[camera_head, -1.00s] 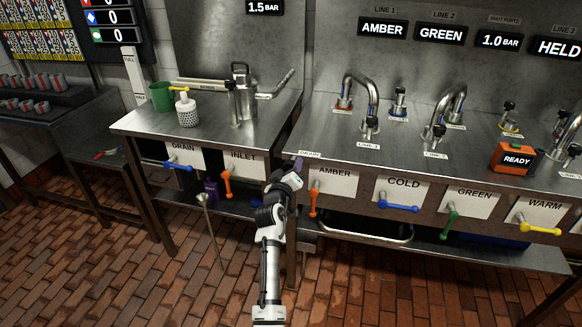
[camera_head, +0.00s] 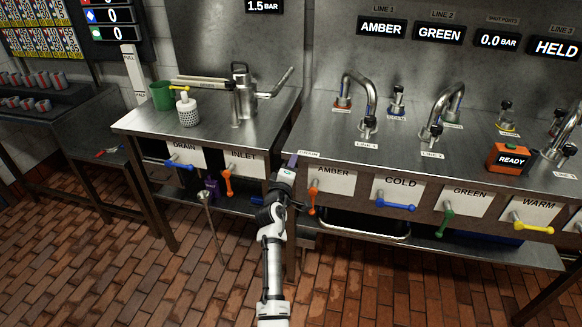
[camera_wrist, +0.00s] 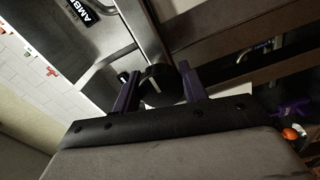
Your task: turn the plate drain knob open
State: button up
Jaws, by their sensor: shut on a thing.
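The plate drain knob (camera_wrist: 158,80) is a round black knob with a white mark, seen in the wrist view. My gripper (camera_wrist: 159,70) has its two purple fingers on either side of it and is shut on it. In the head view my gripper (camera_head: 292,160) is at the front left corner of the right-hand steel counter, beside the small drain label (camera_head: 308,154). The knob itself is hidden there behind my gripper. I cannot tell from the white mark how far the knob is turned.
The orange amber lever (camera_head: 312,197) hangs just right of my wrist, and the orange inlet lever (camera_head: 229,182) is to its left. Taps (camera_head: 372,100) stand on the right-hand counter (camera_head: 330,135). A pressure display (camera_head: 497,41) reads 0.0 BAR.

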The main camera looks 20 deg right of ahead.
dwell(0.4)
jog(key=o, duration=1)
jog(key=shift+c, duration=0.2)
jog(key=b+v, duration=0.2)
jog(key=v, duration=1.1)
jog(key=shift+s+a, duration=0.25)
jog(key=shift+s, duration=0.1)
